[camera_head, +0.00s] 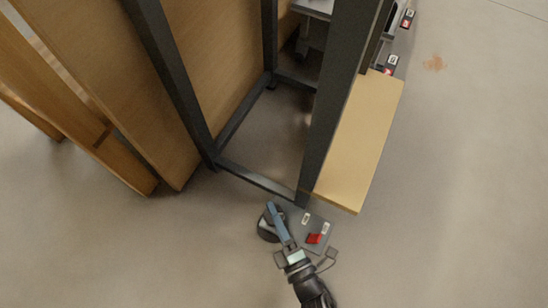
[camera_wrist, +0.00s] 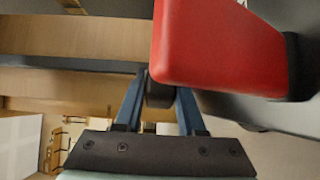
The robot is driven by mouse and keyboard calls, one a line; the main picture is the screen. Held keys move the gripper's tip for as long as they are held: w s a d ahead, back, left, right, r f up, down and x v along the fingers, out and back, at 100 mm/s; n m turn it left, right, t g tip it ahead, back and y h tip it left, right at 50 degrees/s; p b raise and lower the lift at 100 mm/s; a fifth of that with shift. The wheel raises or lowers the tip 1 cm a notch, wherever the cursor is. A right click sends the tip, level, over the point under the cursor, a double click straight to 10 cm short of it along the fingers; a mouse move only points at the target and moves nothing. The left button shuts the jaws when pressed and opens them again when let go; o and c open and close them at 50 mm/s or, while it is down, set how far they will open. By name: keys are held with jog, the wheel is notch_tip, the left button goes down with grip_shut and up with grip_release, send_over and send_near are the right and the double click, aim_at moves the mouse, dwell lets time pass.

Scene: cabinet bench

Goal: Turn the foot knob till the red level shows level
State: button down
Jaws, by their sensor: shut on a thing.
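My gripper (camera_head: 275,217) reaches down to the floor at the near foot of the dark metal frame. Its blue fingers are closed about a dark round knob (camera_head: 268,232), which I take for the foot knob. In the wrist view a dark part of the knob (camera_wrist: 159,93) shows between the two fingers; the rest is hidden. A red block (camera_head: 314,239), perhaps the red level, sits on a grey plate just right of the gripper. It looms large and close in the wrist view (camera_wrist: 215,45). No level reading can be made out.
The dark metal frame (camera_head: 318,120) stands just beyond the gripper. Small white labels (camera_head: 306,218) are on the grey plate. A pale wooden board (camera_head: 358,140) lies to the right, wooden panels (camera_head: 130,80) to the left. More red items (camera_head: 389,71) sit farther back. Floor at right is clear.

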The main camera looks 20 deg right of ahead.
jog(key=shift+m+h, duration=0.4)
jog(key=shift+h, duration=0.2)
jog(key=m+g+h, duration=0.1)
jog(key=m+h, duration=0.1)
jog(key=h, duration=0.2)
jog(key=m+g+h, duration=0.1)
jog(key=m+h, duration=0.2)
jog(key=shift+h, duration=0.4)
jog(key=m+g+h, duration=0.4)
jog(key=shift+h, duration=0.4)
jog(key=shift+m+g+h, duration=1.1)
jog(key=shift+m+g, duration=0.4)
jog(key=shift+g, duration=0.4)
jog(key=shift+g, duration=0.3)
jog(key=c, duration=0.5)
grip_release()
jog(key=v, duration=1.3)
